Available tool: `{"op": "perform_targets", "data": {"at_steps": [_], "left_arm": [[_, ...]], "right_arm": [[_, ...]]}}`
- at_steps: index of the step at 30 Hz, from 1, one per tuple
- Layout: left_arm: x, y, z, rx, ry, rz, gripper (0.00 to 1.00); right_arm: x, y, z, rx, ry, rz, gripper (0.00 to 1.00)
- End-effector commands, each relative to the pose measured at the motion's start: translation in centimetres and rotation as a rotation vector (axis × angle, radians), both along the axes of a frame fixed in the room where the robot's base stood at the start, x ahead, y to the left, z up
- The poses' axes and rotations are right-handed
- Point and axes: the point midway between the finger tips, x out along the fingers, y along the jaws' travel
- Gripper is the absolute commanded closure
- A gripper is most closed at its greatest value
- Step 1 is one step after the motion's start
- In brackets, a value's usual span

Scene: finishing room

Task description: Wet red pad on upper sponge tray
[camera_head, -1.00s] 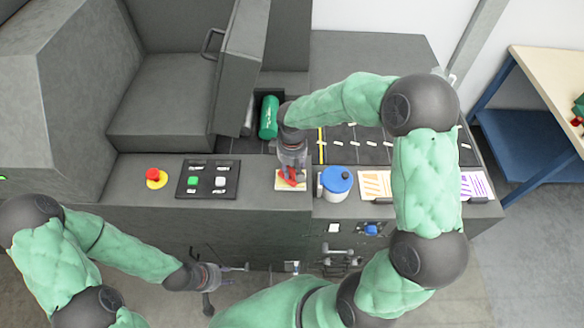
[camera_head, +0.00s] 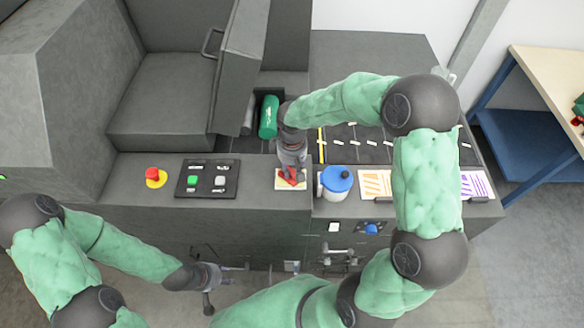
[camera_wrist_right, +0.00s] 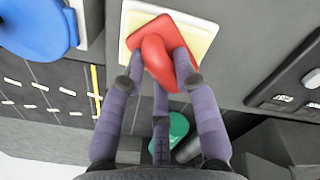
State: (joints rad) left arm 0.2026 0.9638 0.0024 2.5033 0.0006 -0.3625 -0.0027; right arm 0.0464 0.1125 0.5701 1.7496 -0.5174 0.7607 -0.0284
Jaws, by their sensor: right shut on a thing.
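The red pad (camera_wrist_right: 156,55) is held between the fingers of my right gripper (camera_wrist_right: 160,75). In the right wrist view it lies over the pale yellow sponge of the white-rimmed sponge tray (camera_wrist_right: 128,22) and seems to rest on it, though its underside is hidden. In the head view, the tray (camera_head: 281,184) sits on the front ledge, with the pad (camera_head: 292,178) over it under my right gripper (camera_head: 292,172). My left gripper (camera_head: 222,284) is empty, its fingers spread apart, low in front of the machine.
A blue-lidded white pot (camera_head: 336,182) stands just right of the tray. To the left are a button panel (camera_head: 207,179) and a red stop button (camera_head: 153,175). A green cylinder (camera_head: 268,117) lies behind. Orange-striped and purple-striped cards (camera_head: 473,185) lie further right.

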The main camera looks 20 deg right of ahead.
Motion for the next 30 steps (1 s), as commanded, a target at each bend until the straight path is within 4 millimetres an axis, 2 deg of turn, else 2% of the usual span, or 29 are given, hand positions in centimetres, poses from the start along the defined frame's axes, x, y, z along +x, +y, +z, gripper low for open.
{"op": "perform_targets", "data": {"at_steps": [14, 30], "left_arm": [[0.0, 0.0, 0.1, 0.0, 0.0, 0.0, 0.6], [0.0, 0.0, 2.6, 0.0, 0.0, 0.0, 0.6]], "right_arm": [[-0.1, 0.1, 0.0, 0.0, 0.004, 0.001, 0.96], [0.0, 0.0, 3.6, 0.0, 0.001, 0.001, 0.96]]}}
